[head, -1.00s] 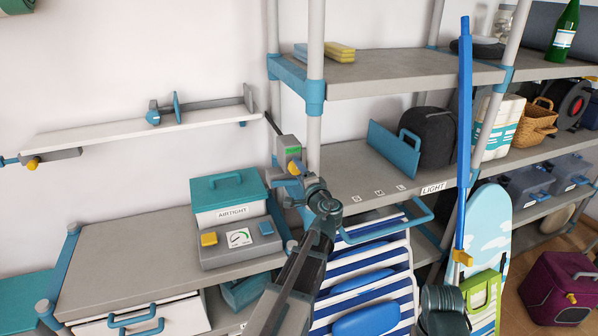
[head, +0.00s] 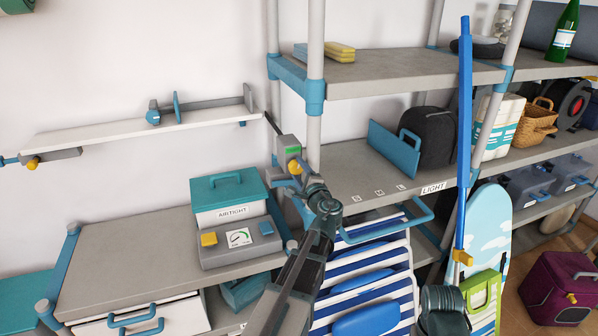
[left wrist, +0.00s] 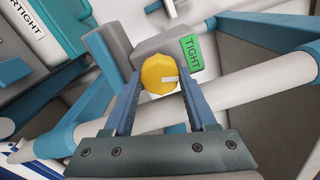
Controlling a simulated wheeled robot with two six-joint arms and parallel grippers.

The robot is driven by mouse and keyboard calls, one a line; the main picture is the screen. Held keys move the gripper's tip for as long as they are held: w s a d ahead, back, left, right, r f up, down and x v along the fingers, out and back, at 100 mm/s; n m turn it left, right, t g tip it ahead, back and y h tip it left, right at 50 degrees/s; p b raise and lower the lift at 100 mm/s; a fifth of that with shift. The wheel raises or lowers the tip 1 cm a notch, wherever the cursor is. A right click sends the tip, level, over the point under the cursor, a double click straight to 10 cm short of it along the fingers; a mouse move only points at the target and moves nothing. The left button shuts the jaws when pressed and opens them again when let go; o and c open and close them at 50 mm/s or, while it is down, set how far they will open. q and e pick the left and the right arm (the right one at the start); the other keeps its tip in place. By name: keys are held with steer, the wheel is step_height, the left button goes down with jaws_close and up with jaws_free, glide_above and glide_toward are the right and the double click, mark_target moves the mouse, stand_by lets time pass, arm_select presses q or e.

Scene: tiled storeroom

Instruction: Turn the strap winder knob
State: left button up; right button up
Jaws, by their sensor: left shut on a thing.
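The strap winder is a grey box (head: 286,143) by the near rack post, with a green label (head: 293,150). In the left wrist view its label (left wrist: 191,53) reads TIGHT. The knob also shows in the head view (head: 294,165). My left gripper (left wrist: 160,90) is shut on the knob, one blue finger on each side; it also shows in the head view (head: 293,174). My right gripper is not in view.
A teal-lidded AIRTIGHT box (head: 229,203) and a grey gauge unit (head: 240,243) stand on the lower shelf at left. A rack post (head: 314,90) rises close to the winder. Striped folded chairs (head: 390,255) lean right of my left arm.

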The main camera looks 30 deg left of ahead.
arm_select(q)
steer(key=o, duration=1.4)
steer(key=v, duration=1.4)
steer(key=shift+w, duration=0.1)
